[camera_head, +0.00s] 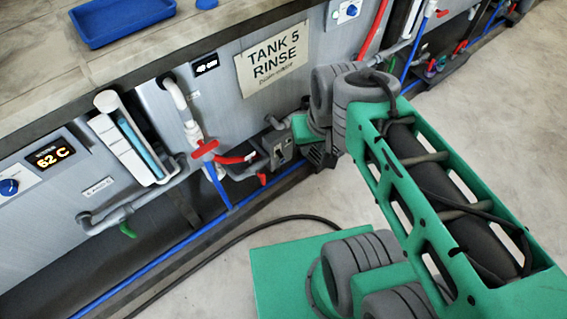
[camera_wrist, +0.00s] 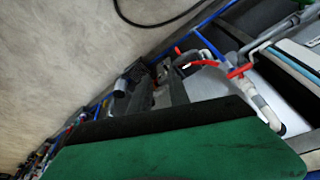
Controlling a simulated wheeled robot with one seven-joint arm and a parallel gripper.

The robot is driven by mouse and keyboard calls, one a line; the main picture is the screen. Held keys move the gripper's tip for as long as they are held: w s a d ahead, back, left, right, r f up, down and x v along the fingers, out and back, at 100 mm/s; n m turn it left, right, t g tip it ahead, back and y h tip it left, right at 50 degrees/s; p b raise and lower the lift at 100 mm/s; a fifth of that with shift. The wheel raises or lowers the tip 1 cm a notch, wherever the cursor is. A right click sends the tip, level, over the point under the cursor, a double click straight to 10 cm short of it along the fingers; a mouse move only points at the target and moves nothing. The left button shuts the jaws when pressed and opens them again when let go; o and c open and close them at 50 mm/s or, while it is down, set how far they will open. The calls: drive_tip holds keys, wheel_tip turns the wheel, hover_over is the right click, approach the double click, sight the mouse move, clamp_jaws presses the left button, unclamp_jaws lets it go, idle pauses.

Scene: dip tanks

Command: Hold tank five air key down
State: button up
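The sign "TANK 5 RINSE" (camera_head: 273,58) is on the grey tank front in the head view. Low on that front, a small grey box with dark fittings (camera_head: 282,147) sits just left of my gripper (camera_head: 312,148). I cannot make out which part of it is the air key. My gripper is low beside the tank, mostly hidden behind my wrist. In the wrist view, a green part of mine with a black edge fills the bottom. Grey and dark fittings (camera_wrist: 138,92) show beyond it, too blurred to identify. The fingertips are not clear, and contact cannot be told.
Left of the box are a red valve handle (camera_head: 205,149), a red lever (camera_head: 233,160) and blue pipes (camera_head: 217,187). A display reads 62 C (camera_head: 51,156). A blue tray (camera_head: 120,20) lies on the top ledge. A black cable (camera_head: 225,250) crosses the open floor.

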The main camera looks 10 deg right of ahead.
clamp_jaws()
idle(0.6)
